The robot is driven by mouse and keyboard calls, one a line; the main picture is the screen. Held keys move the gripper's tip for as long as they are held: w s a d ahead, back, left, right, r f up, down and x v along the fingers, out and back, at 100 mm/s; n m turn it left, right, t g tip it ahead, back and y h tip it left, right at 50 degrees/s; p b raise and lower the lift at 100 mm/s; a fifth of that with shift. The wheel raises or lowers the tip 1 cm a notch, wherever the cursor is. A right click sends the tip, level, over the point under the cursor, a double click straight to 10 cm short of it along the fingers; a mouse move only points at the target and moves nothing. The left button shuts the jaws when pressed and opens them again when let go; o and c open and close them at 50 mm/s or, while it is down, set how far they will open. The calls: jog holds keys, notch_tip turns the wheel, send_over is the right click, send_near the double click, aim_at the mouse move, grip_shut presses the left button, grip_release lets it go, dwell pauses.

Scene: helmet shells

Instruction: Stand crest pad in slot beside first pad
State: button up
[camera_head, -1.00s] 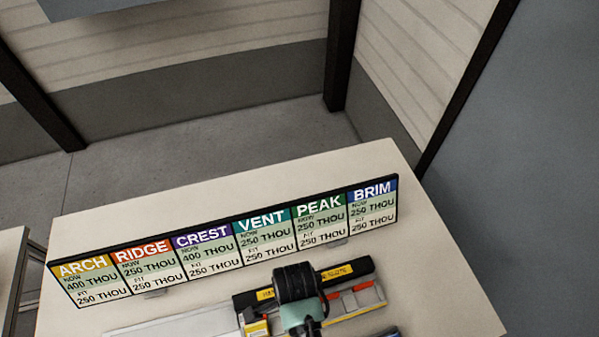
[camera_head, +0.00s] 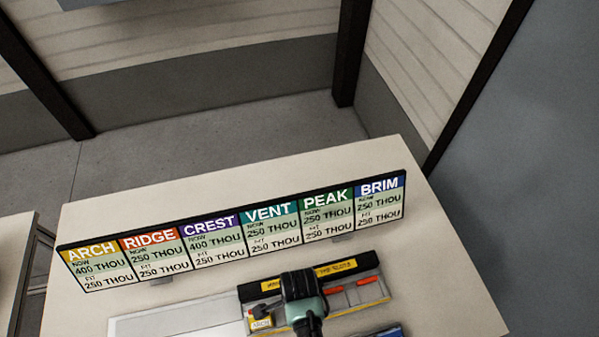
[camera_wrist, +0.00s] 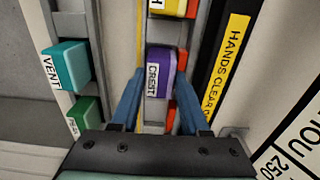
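The purple crest pad (camera_wrist: 160,73), with a white CREST label, sits in a grey channel in the wrist view. My gripper (camera_wrist: 159,65) has its two blue fingers on either side of the pad, with narrow gaps showing. Whether a fingertip touches it is unclear. A yellow pad (camera_wrist: 168,6), its label ending in H, sits further along the same channel. In the head view my gripper (camera_head: 304,317) is over the fixture (camera_head: 372,294) and hides the crest pad. The yellow ARCH pad (camera_head: 261,322) shows left of my gripper.
A teal VENT pad (camera_wrist: 67,66) and a green pad (camera_wrist: 85,116) sit in a parallel rack. A black bar with yellow HANDS CLEAR lettering (camera_wrist: 226,63) borders the channel. Red pieces (camera_head: 367,281) lie along the fixture. A sign board (camera_head: 243,231) stands behind it.

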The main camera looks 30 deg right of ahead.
jog(key=o, duration=0.3)
jog(key=shift+o, duration=0.2)
